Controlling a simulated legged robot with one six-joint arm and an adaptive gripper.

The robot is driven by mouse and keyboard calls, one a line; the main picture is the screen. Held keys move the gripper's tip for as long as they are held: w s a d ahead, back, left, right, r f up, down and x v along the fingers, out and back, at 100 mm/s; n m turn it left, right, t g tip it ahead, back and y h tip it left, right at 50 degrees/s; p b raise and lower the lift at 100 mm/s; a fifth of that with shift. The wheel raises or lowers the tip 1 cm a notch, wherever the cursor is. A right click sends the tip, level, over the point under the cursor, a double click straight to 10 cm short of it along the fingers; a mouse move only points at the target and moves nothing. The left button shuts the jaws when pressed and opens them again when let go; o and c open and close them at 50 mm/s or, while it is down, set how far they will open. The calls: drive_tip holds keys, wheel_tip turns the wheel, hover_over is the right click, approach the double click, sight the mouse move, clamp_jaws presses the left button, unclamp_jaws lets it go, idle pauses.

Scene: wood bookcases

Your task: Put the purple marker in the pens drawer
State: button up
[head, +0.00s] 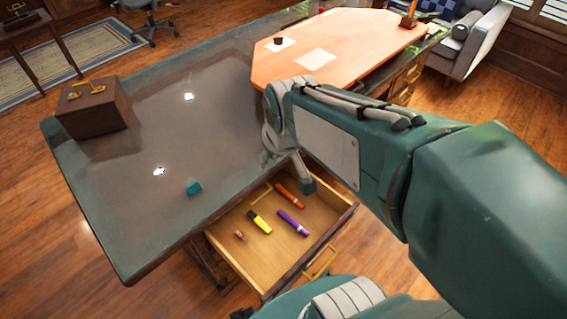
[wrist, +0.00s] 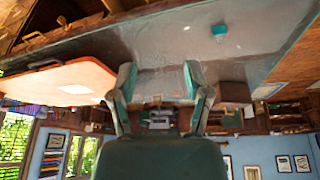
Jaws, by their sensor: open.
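The purple marker (head: 293,223) lies flat inside the open pens drawer (head: 278,279), on its wooden bottom toward the right side. An orange marker (head: 289,196), a yellow marker (head: 259,222) and a small pinkish-brown item (head: 239,236) lie in the drawer with it, apart from one another. My gripper (head: 286,174) is above the back part of the drawer, near the desk edge, apart from the purple marker. In the wrist view my gripper (wrist: 160,78) shows two spread fingers with nothing between them. The purple marker does not show in the wrist view.
The dark desk top (head: 150,220) carries a small teal block (head: 194,188), also in the wrist view (wrist: 219,31), and a brown box (head: 92,108) with brass handle. An orange-wood top (head: 350,50) holds papers. The desk's middle is clear. My arm covers the right side.

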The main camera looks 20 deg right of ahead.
drive_tip(key=s+a+r+m+t, duration=0.1)
drive_tip(key=s+r, duration=0.3)
drive_tip(key=s, duration=0.4)
drive_tip(key=shift+s+a+r, duration=0.15)
drive_tip(key=shift+a+r, duration=0.1)
drive_tip(key=shift+r, duration=0.05)
